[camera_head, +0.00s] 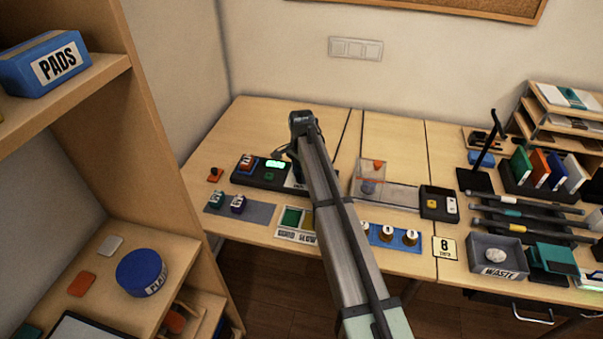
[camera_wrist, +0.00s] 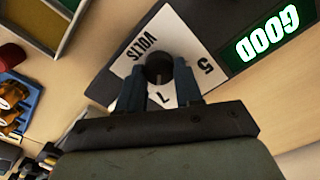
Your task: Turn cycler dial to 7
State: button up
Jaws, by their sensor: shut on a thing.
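In the wrist view, the cycler dial is a round dark knob (camera_wrist: 160,66) on a white plate (camera_wrist: 177,38). The plate is marked "VOLTS" and "5", with a mark like "7" near my gripper. My gripper (camera_wrist: 160,86) is shut on the knob, one blue-grey finger on each side. I cannot tell which mark the knob points to. A green lit display (camera_wrist: 264,36) beside the plate reads "GOOD". In the head view, the dark cycler box (camera_head: 253,179) stands on the table with its lit display (camera_head: 276,163); my arm hides the dial and my fingertips.
A sorting tray (camera_head: 292,237), a blue holder (camera_head: 378,241) and a clear bin (camera_head: 371,171) stand close around my arm. A shelf (camera_head: 160,120) rises at the left.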

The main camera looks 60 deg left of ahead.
dwell(0.4)
jog(key=o, duration=1)
jog(key=shift+o, duration=0.2)
jog(key=shift+r, duration=0.1)
notch_tip(320, 180, up, 14)
